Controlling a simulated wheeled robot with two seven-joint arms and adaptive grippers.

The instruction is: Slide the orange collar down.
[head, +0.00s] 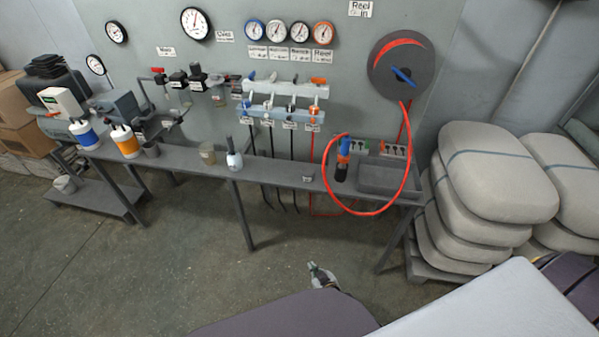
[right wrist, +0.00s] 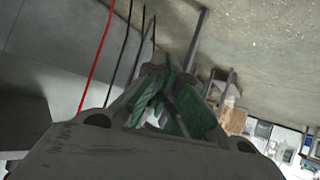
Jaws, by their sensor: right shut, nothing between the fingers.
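The orange collar (head: 343,158) shows as a small orange band on an upright blue-topped, dark-bottomed fitting (head: 344,145) at the right part of the bench. The red hose loops around beside this fitting. The collar is too small to tell its exact height on the fitting. My right gripper (head: 316,268) is low in front of the bench, over the floor, well apart from the fitting. It is shut and empty; its green-padded fingers also show in the right wrist view (right wrist: 165,95). The fitting does not show in the right wrist view. My left gripper is out of view.
The grey bench (head: 275,172) runs along the wall, with a grey tray (head: 385,182) at its right end. A hose reel (head: 401,66) hangs above. Stacked pale sacks (head: 490,175) stand at right. The floor (head: 190,265) before the bench is clear.

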